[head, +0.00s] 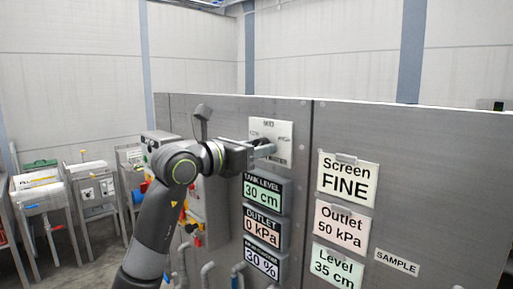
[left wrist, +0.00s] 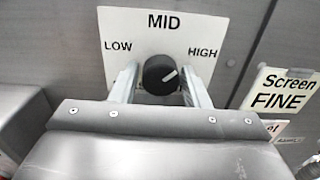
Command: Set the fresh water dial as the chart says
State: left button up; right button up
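The black dial knob (left wrist: 161,75) sits on a white plate (left wrist: 163,22) marked LOW, MID and HIGH. Its white pointer line slants up and right, toward HIGH. My left gripper (left wrist: 161,80) has one finger on each side of the knob, with what look like narrow gaps. In the head view my left gripper (head: 262,150) reaches the plate (head: 283,130) and hides the knob. Chart cards on the panel read Screen FINE (head: 347,178), Outlet 50 kPa (head: 342,226) and Level 35 cm (head: 336,265). My right gripper is not in view.
Displays below the dial read TANK LEVEL 30 cm (head: 264,194), OUTLET 0 kPa (head: 266,229) and 30 % (head: 264,262). A SAMPLE label (head: 397,262) is at the right. Pipes (head: 207,272) stick out low on the left. Several metal stands (head: 40,195) are farther left.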

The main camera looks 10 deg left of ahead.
pick_arm(q)
jog(key=c, duration=0.6)
jog(key=shift+n, duration=0.4)
jog(key=n+b, duration=0.7)
jog(key=n, duration=1)
jog(key=shift+n, duration=0.3)
